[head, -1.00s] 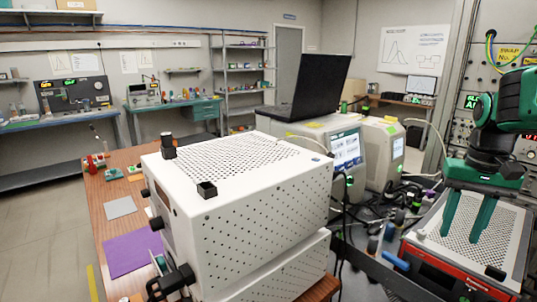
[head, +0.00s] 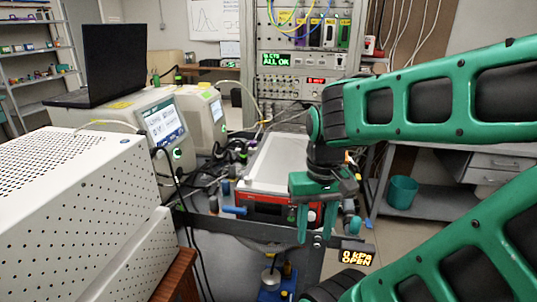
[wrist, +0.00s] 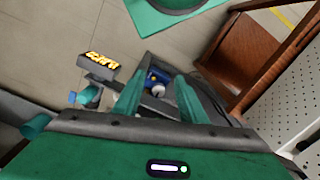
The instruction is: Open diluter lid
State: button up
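A low unit with a light grey lid (head: 280,160) and a red front panel (head: 262,212) sits on a dark cart in the head view. Its lid looks closed. I cannot tell for sure that this is the diluter. A blue handle (head: 234,210) sticks out at its front left. My gripper (head: 316,238) points down at the unit's front right and hides part of the front. In the wrist view, my gripper (wrist: 159,76) is open with a gap between the green fingers and nothing held. The lid is not clearly visible there.
A small display reading "0 KPA OPEN" (head: 357,256) is right of the gripper. A blue device (head: 277,282) sits low below the cart top. A large white perforated box (head: 75,205) fills the left. Cables (head: 215,160) lie left of the unit. A teal bin (head: 402,190) stands right.

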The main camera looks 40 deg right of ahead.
aim_at(277, 156)
jog(key=u, duration=0.6)
jog(key=k, duration=1.3)
jog(key=z, duration=0.6)
jog(key=i, duration=1)
